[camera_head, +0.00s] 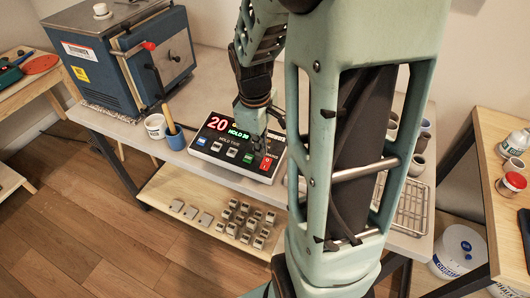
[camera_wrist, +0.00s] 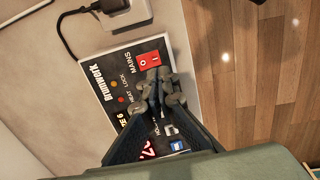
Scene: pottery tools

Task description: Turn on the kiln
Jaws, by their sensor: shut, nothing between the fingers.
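The blue kiln (camera_head: 118,62) stands at the back left of the table. Its controller panel (camera_head: 218,151) lies at the table's front edge, with a lit red "20" and green text on its display. The red mains switch (camera_head: 266,163) is at the panel's right end; it also shows in the wrist view (camera_wrist: 149,59), marked with I and O. My gripper (camera_head: 258,138) is shut and empty, over the panel's right part. In the wrist view its fingertips (camera_wrist: 157,82) are right beside the switch, on the side towards the display. I cannot tell whether they touch the panel.
A blue cup with a wooden-handled tool (camera_head: 174,138) and a white tub (camera_head: 155,126) stand left of the panel. A black plug (camera_wrist: 108,6) and cable sit beside the panel. A lower shelf (camera_head: 165,188) holds several small blocks. My arm hides the table's middle.

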